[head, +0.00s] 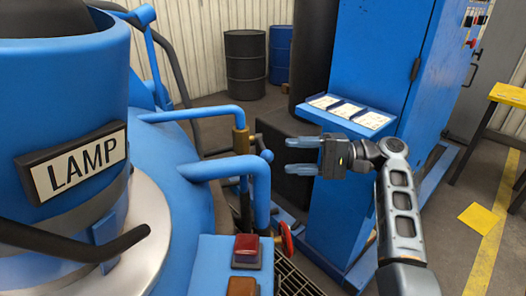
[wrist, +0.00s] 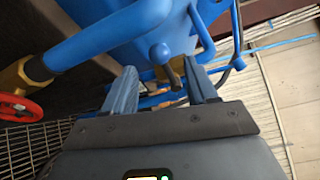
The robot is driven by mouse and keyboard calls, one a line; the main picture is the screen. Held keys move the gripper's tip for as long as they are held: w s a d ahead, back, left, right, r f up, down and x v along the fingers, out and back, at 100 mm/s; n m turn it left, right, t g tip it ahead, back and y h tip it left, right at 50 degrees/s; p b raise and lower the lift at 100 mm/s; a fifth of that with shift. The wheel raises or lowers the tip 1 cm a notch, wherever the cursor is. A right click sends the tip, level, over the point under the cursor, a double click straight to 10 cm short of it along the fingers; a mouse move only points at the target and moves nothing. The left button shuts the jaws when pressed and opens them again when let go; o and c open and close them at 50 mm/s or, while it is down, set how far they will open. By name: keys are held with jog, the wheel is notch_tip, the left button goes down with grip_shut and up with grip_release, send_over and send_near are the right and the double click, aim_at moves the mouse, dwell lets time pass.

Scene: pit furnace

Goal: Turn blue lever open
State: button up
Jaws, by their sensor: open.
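Blue pipes (head: 205,112) come off the blue furnace body, with a brass valve fitting (head: 240,140) on the upper one. A short lever with a rounded dark-blue end (head: 266,155) sticks out beside this fitting; it looks like the blue lever. My gripper (head: 288,156) is open and empty, pointing left at the lever with a small gap in the head view. The gripper also shows in the wrist view (wrist: 160,80). Contact is not visible.
A red handwheel (head: 286,238) sits below the pipes. A blue cabinet (head: 345,200) with a sloped label panel (head: 348,111) stands behind my gripper. A box with red and orange buttons (head: 246,250) is at the front. A floor grating (head: 292,280) lies below.

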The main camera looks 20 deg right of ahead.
aim_at(267, 154)
jog(key=p+x, duration=0.1)
jog(key=x, duration=0.6)
jog(key=shift+f, duration=0.1)
grip_shut()
dwell(0.4)
